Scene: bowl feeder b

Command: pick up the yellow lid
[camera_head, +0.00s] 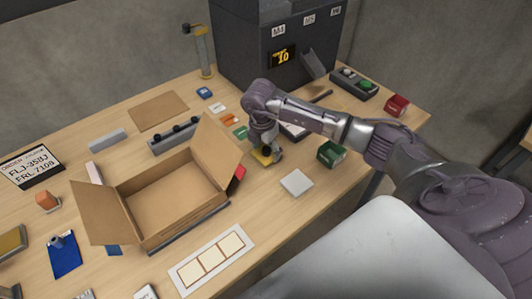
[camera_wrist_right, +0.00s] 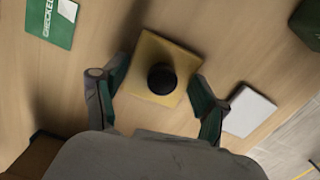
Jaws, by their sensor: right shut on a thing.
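The yellow lid (camera_wrist_right: 152,48) is a flat square plate with a round black knob (camera_wrist_right: 161,79) in its middle. In the head view the lid (camera_head: 261,158) shows partly under my right gripper (camera_head: 268,152), to the right of the open cardboard box. I cannot tell whether the lid is clear of the table. My left gripper is not in view.
The open cardboard box (camera_head: 172,200) stands left of the lid. A white square (camera_head: 296,183) and a green bin (camera_head: 331,152) are to the right. A green card (camera_wrist_right: 59,22) lies nearby. A dark machine (camera_head: 270,45) stands at the back. The table's front edge is close.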

